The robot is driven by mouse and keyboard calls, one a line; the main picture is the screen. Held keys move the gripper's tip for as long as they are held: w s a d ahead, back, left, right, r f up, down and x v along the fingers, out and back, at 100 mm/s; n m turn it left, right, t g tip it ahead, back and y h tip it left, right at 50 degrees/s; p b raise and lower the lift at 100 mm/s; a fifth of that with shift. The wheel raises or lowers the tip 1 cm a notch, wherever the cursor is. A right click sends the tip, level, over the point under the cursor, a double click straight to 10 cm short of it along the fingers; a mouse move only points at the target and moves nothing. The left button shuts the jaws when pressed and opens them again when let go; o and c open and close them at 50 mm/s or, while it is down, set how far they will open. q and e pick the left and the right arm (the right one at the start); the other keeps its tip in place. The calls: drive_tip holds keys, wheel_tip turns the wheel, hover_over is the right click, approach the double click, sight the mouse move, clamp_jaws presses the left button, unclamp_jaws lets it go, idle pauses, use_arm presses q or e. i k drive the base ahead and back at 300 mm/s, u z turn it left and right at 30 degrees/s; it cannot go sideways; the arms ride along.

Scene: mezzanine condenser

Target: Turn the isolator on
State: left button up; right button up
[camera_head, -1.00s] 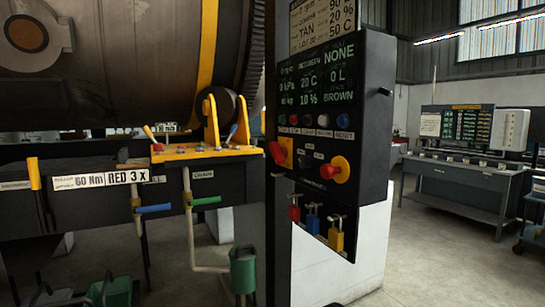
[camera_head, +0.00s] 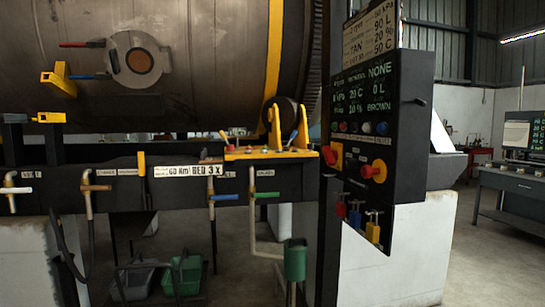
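The control panel (camera_head: 408,125) stands right of centre on a dark post. On its lower left is a red rotary handle on a yellow plate (camera_head: 336,150), which looks like the isolator; its red lever (camera_head: 328,157) points up and to the left. I cannot read a label on it. To its right is a red mushroom button (camera_head: 370,171) on a yellow round base. Neither of my grippers is in view.
Red (camera_head: 341,209), blue (camera_head: 355,217) and yellow (camera_head: 373,231) padlocks hang below the panel. A large drum (camera_head: 200,60) fills the left, above a dark beam with valve handles. Open floor shows at the right.

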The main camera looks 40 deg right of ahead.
sight(332, 156)
drive_tip(key=u, duration=0.15)
drive_tip(key=i, duration=0.9)
drive_tip(key=z, duration=0.6)
drive_tip(key=i, duration=1.1)
drive_tip(key=z, duration=1.6)
drive_tip(key=i, duration=0.65)
drive_tip(key=z, duration=0.7)
